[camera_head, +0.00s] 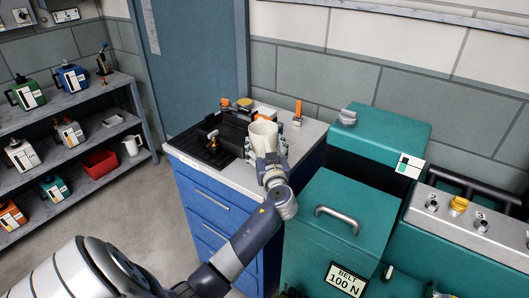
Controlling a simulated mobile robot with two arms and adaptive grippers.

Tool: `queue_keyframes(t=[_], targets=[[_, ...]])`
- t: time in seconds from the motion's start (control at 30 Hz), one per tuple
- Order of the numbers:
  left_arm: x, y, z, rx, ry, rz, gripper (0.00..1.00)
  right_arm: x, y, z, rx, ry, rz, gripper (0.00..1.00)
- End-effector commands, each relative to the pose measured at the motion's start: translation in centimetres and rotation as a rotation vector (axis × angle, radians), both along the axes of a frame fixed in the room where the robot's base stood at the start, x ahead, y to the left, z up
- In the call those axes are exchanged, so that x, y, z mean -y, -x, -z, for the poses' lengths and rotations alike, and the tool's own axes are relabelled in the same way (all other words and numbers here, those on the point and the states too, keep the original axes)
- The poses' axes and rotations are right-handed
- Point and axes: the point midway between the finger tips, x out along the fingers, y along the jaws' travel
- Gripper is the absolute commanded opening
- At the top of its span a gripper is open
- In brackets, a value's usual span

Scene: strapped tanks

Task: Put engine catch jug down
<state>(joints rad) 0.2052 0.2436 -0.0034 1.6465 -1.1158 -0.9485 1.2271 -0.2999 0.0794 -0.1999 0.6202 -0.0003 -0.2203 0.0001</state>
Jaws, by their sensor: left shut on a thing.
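A cream-white jug (263,137) is upright over the blue cabinet's pale worktop (238,177), right of the black sink-like basin. My left gripper (270,160) is shut on the jug from the near side; its fingers are small and partly hidden. I cannot tell whether the jug's bottom touches the worktop. My right gripper is not in view.
A teal machine (340,225) with a handle is close on the right. Shelves (75,160) with several jugs and a red bin (100,162) stand left.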

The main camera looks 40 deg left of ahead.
Motion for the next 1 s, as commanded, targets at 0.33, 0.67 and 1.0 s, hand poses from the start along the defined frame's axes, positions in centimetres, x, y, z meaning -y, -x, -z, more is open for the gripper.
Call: queue_keyframes(t=[0.33, 0.67, 1.0], targets=[[-0.1, 0.0, 3.4, -0.001, -0.003, 0.000, 0.40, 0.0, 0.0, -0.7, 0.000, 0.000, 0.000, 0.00], [-0.1, 0.0, 3.8, 0.000, -0.002, 0.000, 0.40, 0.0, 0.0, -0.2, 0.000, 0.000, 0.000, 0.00], [0.0, 0.0, 3.8, -0.002, 0.000, 0.000, 0.91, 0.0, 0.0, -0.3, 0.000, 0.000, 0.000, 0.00]])
